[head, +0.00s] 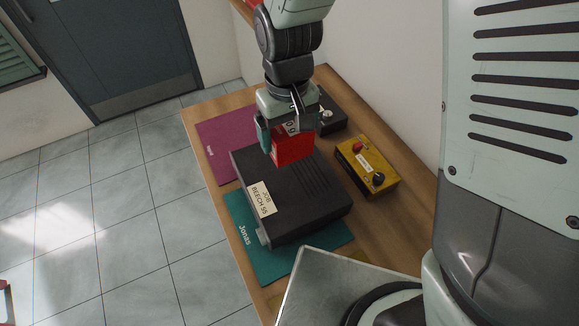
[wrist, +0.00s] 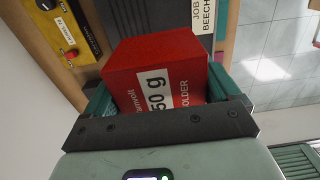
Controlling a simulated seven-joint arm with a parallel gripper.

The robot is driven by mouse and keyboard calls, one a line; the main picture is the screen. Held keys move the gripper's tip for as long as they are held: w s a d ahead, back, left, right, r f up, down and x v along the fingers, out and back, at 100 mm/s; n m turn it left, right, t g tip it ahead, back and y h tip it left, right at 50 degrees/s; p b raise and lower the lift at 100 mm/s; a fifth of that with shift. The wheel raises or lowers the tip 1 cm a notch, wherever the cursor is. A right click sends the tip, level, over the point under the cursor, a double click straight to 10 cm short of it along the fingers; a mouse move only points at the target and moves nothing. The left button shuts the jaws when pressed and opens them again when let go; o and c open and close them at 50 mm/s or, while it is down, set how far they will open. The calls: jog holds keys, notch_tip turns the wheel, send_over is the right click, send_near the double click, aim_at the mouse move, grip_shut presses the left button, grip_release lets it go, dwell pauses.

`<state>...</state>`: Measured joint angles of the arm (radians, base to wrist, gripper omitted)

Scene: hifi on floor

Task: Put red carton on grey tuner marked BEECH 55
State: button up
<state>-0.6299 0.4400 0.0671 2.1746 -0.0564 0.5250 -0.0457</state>
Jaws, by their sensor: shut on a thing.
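The red carton (head: 294,149) has a white label and is held between the fingers of my gripper (head: 282,138). In the wrist view the red carton (wrist: 150,52) fills the space between both fingers of my gripper (wrist: 160,92). The dark grey tuner (head: 315,190) has a label reading JOB BEECH 55 and lies flat on the table. The carton shows over the tuner's back part in the head view; whether it touches the top cannot be told. Part of the tuner (wrist: 150,14) shows beyond the carton in the wrist view.
The tuner sits partly on a teal mat (head: 247,237) marked Jonas; a purple mat (head: 215,140) lies behind. A yellow box (head: 367,166) with knobs stands right of the tuner, and a small black box (head: 332,112) stands behind. The wooden table (head: 395,235) runs along a wall.

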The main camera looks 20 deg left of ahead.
notch_tip(320, 180, down, 10)
jog(key=shift+r, duration=0.2)
dwell(0.3)
jog(key=o, duration=1)
jog(key=shift+s+f, duration=0.1)
jog(key=shift+f, duration=0.05)
notch_tip(320, 180, up, 12)
jog(key=shift+r, duration=0.2)
